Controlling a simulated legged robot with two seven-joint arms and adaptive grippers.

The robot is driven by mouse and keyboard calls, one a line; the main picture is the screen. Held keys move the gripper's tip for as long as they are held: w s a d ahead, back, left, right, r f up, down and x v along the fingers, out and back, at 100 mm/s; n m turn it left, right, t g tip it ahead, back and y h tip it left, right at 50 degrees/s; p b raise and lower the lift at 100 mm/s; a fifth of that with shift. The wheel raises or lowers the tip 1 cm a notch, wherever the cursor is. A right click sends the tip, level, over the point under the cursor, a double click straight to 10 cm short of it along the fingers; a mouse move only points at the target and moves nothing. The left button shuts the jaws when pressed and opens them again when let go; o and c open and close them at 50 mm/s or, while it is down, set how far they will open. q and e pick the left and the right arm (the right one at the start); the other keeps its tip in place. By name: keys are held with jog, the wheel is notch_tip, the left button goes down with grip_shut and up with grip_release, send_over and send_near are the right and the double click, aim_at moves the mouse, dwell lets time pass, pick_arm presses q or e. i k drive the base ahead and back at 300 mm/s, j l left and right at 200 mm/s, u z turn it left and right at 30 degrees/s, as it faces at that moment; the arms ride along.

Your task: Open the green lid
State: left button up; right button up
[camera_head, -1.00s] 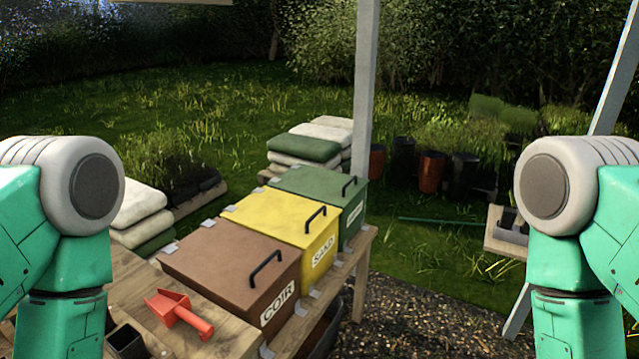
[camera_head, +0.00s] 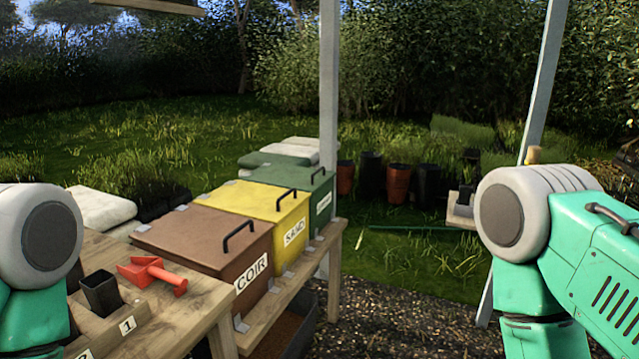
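The green lid (camera_head: 283,167) is the top of the farthest of three hinged boxes on a wooden bench. It is closed and has a dark bar handle (camera_head: 317,175) on its right side. The green box front (camera_head: 323,204) carries a white label too small to read. The yellow SAND box (camera_head: 262,201) and the brown COIR box (camera_head: 200,238) stand nearer, both closed. My left and right arms show at the picture's sides, apart from the boxes. Neither gripper is in view.
A red scoop (camera_head: 152,273) and a black square pot (camera_head: 101,293) are on the wooden table (camera_head: 198,305) at the lower left. Gravel ground (camera_head: 385,315) is free to the right of the bench.

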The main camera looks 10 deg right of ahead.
aim_at(304, 178)
jog(key=i+l, duration=0.55)
jog(key=i+l+z, duration=0.15)
jog(key=i+l, duration=0.35)
jog(key=i, duration=0.2)
